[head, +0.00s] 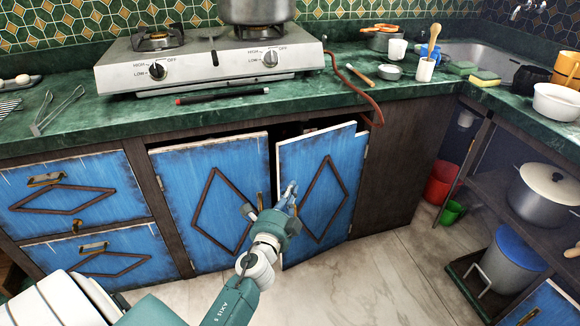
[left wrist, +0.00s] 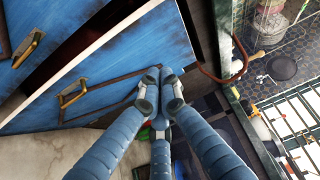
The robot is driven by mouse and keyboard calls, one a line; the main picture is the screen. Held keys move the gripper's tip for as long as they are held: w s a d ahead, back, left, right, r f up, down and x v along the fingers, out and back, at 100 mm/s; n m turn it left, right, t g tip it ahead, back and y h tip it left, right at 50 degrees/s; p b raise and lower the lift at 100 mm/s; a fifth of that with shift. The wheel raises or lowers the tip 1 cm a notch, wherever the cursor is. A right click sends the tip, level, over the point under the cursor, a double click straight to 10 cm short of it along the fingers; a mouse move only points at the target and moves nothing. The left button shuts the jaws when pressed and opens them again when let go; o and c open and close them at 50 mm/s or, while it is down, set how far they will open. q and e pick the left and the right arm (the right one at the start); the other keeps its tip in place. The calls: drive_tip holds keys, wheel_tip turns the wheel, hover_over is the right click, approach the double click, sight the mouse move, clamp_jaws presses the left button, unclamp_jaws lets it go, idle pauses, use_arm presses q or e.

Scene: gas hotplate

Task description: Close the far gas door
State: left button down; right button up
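Two blue cabinet doors with brown diamond trim are below the hob in the head view: the left door (head: 207,180) and the right door (head: 328,160). Both stand ajar, with dark gaps along their tops; the right door's upper edge sticks out from the frame. My left gripper (head: 289,190) is in front of the right door, near its left side. In the left wrist view its fingertips (left wrist: 160,90) are bunched together, empty, by the diamond's corner on the door (left wrist: 135,60); I cannot tell whether they touch. A brass handle (left wrist: 74,94) shows beside them. My right gripper is out of view.
The gas hob (head: 215,60) with a pot (head: 256,10) stands on the green counter (head: 60,125). An orange-brown hose (head: 365,95) hangs over the counter edge. Blue drawers (head: 75,200) are at left, open shelves with pots at right. The marble floor (head: 385,270) is clear.

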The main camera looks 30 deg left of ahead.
use_arm(q)
approach(295, 158)
drive_tip(key=w+d, duration=0.2)
drive_tip(key=w, duration=0.2)
drive_tip(key=shift+w+a+f, duration=0.1)
drive_tip(key=shift+w+a, duration=0.15)
drive_tip(key=shift+a, duration=0.55)
drive_tip(key=shift+w+a, duration=0.3)
drive_tip(key=shift+a, duration=0.55)
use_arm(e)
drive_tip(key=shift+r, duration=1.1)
use_arm(q)
drive_tip(key=shift+a+b, duration=0.1)
drive_tip(key=shift+b, duration=0.2)
